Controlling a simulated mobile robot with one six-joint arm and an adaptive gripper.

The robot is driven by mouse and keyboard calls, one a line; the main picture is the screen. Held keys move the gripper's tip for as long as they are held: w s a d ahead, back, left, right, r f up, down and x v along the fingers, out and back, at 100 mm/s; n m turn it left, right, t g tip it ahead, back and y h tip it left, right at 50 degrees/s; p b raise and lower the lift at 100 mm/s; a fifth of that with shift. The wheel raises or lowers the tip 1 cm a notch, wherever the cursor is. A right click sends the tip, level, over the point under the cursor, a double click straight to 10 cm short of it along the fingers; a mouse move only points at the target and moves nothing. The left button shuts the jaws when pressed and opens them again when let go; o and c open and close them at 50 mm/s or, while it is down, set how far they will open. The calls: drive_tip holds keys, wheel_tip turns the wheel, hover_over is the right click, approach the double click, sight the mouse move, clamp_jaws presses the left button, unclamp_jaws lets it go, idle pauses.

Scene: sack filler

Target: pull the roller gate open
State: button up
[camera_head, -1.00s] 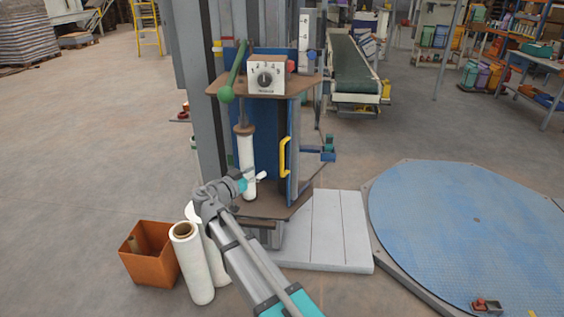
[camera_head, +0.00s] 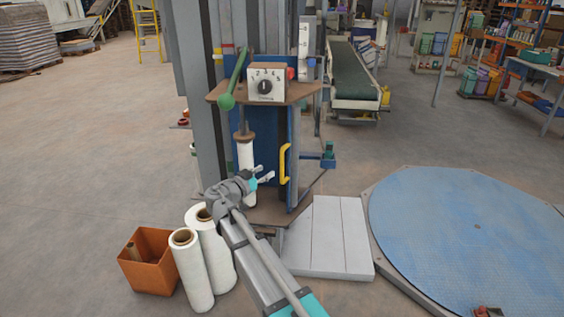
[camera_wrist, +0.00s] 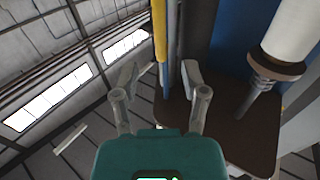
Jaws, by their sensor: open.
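The roller gate (camera_head: 294,140) is a narrow upright panel on the front of the blue film carriage, with a yellow bar handle (camera_head: 284,164). My gripper (camera_head: 268,174) is just left of the handle's lower part. Its two fingers are apart and nothing is held. In the wrist view, the yellow handle (camera_wrist: 159,40) runs down from the top edge, in line with the gap between the fingertips of my gripper (camera_wrist: 158,78). I cannot tell whether it lies between the fingers or beyond them. A white film roll (camera_head: 246,157) stands left of the handle; it also shows in the wrist view (camera_wrist: 298,30).
A dial box (camera_head: 266,86) and a green lever (camera_head: 233,82) sit on the brown upper plate. The brown lower plate (camera_wrist: 240,140) lies below. White film rolls (camera_head: 192,268) and an orange bin (camera_head: 150,262) stand at left. A blue turntable (camera_head: 460,235) is at right.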

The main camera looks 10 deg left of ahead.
sight(281, 162)
drive_tip(key=x, duration=0.9)
clamp_jaws()
idle(0.4)
